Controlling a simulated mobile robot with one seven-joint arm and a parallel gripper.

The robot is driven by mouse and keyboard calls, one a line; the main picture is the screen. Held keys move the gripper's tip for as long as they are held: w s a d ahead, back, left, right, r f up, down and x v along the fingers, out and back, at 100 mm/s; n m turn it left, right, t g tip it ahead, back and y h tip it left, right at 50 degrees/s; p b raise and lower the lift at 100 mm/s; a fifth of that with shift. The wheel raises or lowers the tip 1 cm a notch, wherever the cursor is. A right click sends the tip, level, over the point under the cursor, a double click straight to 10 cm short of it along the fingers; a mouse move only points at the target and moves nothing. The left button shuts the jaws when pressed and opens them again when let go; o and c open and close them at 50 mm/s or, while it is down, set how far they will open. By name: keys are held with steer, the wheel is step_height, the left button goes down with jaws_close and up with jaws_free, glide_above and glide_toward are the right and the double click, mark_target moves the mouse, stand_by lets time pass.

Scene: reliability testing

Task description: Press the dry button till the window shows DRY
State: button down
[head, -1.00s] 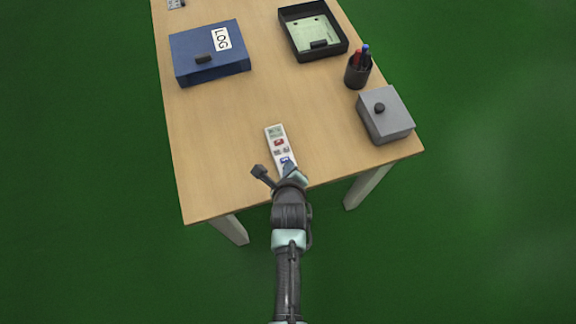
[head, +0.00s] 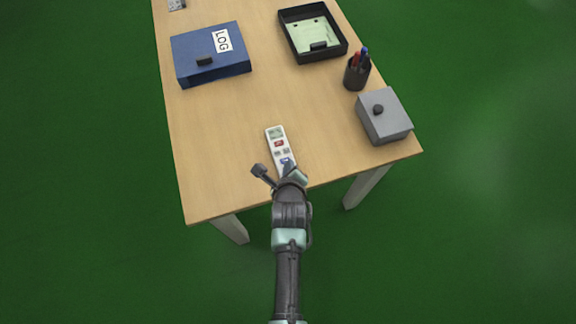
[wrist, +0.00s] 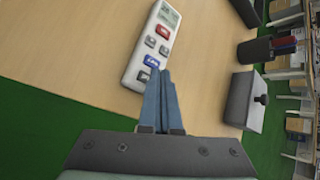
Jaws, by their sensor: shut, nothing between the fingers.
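A white remote (head: 278,147) lies on the table near its front edge, with a small window (head: 275,132) at its far end. The button labels and any text in the window are too small to read. My gripper (wrist: 161,72) is shut and empty. Its fingertips appear just at the near side of the blue button; I cannot tell whether they touch it. In the head view my gripper (head: 288,171) hides the remote's near end.
A grey box (head: 386,120) with a black knob and a pen cup (head: 357,76) stand on the right. A blue LOG box (head: 190,68) is at the far left, a black tray (head: 285,31) at the back. The wooden table (head: 220,150) is clear around the remote.

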steer(key=shift+r+p, duration=2.35)
steer(key=shift+r, duration=0.25)
